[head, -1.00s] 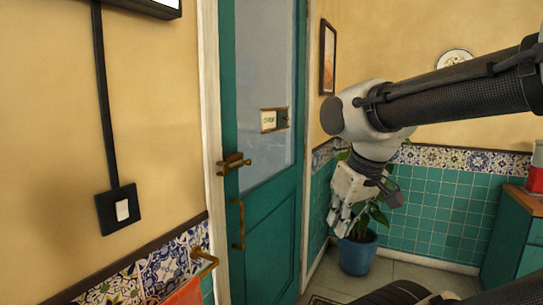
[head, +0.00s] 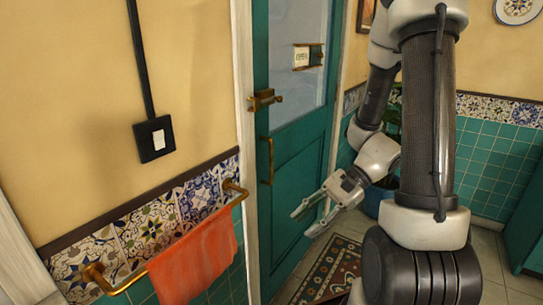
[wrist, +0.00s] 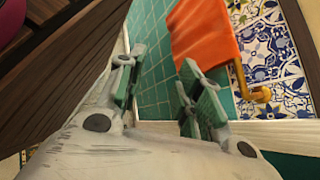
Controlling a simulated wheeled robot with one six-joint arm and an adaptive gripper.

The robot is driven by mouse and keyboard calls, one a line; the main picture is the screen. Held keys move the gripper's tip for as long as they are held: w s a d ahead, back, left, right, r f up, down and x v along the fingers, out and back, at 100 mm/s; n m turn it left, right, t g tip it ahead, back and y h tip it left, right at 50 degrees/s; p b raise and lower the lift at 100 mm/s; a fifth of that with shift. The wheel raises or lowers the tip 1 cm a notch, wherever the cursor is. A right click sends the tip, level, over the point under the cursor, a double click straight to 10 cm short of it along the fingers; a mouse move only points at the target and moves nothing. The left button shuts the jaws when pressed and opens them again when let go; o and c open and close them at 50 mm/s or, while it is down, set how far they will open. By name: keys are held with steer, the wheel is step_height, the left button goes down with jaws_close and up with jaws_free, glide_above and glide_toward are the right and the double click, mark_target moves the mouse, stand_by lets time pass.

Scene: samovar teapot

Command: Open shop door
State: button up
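The teal shop door (head: 291,160) has a glass pane and looks shut in its white frame. A brass lever handle (head: 264,99) sits at its left edge, with a vertical brass pull (head: 267,161) below it. My gripper (head: 300,224) is open and empty in the head view, below and right of the pull, pointing left and apart from both handles. In the wrist view my gripper (wrist: 163,60) shows its two fingers spread with nothing between them. Neither handle is clear in the wrist view.
An orange towel (head: 195,262) hangs on a brass rail (head: 110,291) on the tiled wall left of the door; the towel also shows in the wrist view (wrist: 205,32). A patterned mat (head: 330,270) lies before the door. A plant in a blue pot (head: 377,200) stands behind my arm.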

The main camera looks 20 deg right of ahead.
steer(key=w+d+m+t+h, duration=0.1)
steer(key=w+m+t, duration=0.7)
steer(key=w, duration=0.9)
steer(key=w+d+r+m+t+h, duration=0.1)
steer(key=w+m+t, duration=0.7)
steer(key=w, duration=0.8)
steer(key=shift+w+r+m+t+h, duration=0.25)
steer(key=shift+w+m+h, duration=0.2)
steer(key=shift+m, duration=0.35)
jaws_close()
